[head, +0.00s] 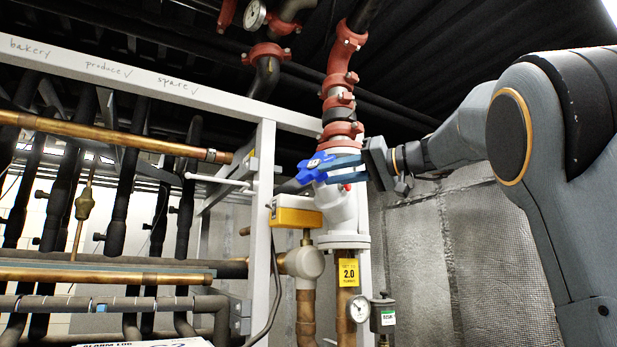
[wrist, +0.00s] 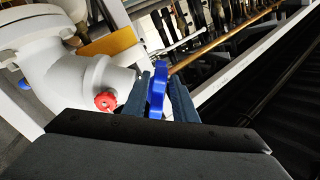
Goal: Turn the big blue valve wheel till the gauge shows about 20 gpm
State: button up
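The blue valve wheel (head: 316,168) is mounted on a white valve body (head: 338,208) in the vertical pipe run at the middle of the head view. My gripper (head: 343,169) reaches it from the right, with its fingers at the rim. In the wrist view the wheel (wrist: 158,88) fills the space between the two fingers (wrist: 160,98), which look closed against both sides. One round gauge (head: 359,308) is low beside the pipe and another (head: 254,15) is at the top. Both dials are too small to read, and I cannot tell which shows gpm.
A yellow box (head: 295,217) sits just left of and below the wheel. A red cap (wrist: 105,101) is close to the fingers. A white rack frame (head: 262,215) and copper pipes (head: 110,137) stand to the left.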

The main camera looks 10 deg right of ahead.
aim_at(308, 175)
jog(key=p+x, duration=0.1)
jog(key=x, duration=0.6)
jog(key=shift+w+a+f+p, duration=0.15)
jog(key=shift+a+p, duration=0.1)
jog(key=shift+p, duration=0.15)
jog(key=shift+d, duration=0.1)
grip_shut()
